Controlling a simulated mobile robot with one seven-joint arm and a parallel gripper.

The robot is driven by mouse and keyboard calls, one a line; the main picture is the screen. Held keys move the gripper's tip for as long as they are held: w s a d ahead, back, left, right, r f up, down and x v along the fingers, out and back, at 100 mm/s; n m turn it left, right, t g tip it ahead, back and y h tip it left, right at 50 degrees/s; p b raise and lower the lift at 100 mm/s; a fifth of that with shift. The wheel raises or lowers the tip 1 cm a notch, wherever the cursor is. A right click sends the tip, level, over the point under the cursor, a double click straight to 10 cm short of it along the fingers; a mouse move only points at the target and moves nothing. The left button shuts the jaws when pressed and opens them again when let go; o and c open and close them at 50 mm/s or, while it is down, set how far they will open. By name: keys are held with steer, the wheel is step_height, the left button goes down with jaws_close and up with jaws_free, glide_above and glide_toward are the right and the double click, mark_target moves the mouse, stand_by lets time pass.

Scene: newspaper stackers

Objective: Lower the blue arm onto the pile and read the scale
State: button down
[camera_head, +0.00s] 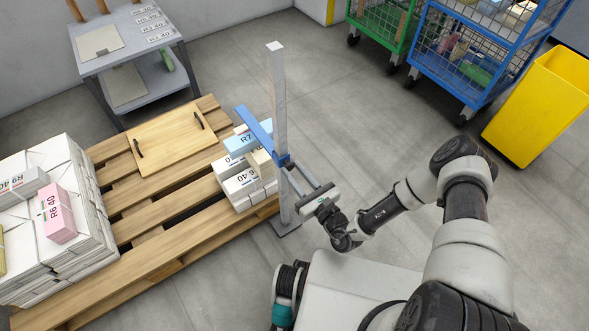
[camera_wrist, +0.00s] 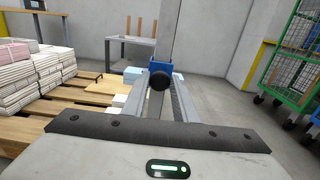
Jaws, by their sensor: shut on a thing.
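The blue arm (camera_head: 254,128) reaches out from a blue slider on the upright grey post (camera_head: 278,90). It passes over the pile, whose top shows a light blue R7 bundle (camera_head: 238,146) and a tan bundle (camera_head: 259,163), with white bundles (camera_head: 240,187) below. I cannot tell whether the arm touches the pile. My gripper (camera_head: 294,172) is at the slider from the right side. In the wrist view its two fingers lie either side of a round black knob (camera_wrist: 158,80) before the blue slider (camera_wrist: 160,67), and are shut on it. No scale marks are readable.
The wooden pallet (camera_head: 165,205) carries the pile, a handled board (camera_head: 172,137) and a taller white stack (camera_head: 75,175) at left. A grey table (camera_head: 153,75) stands behind. Green (camera_head: 377,47) and blue (camera_head: 452,80) cage carts and a yellow bin (camera_head: 540,105) stand right. Floor between is clear.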

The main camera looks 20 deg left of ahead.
steer(key=c, duration=1.4)
jaws_free()
steer(key=shift+c, duration=0.2)
steer(key=p+v, duration=0.3)
steer(key=v, duration=1.4)
steer(key=shift+d, duration=0.3)
steer(key=shift+s, duration=0.15)
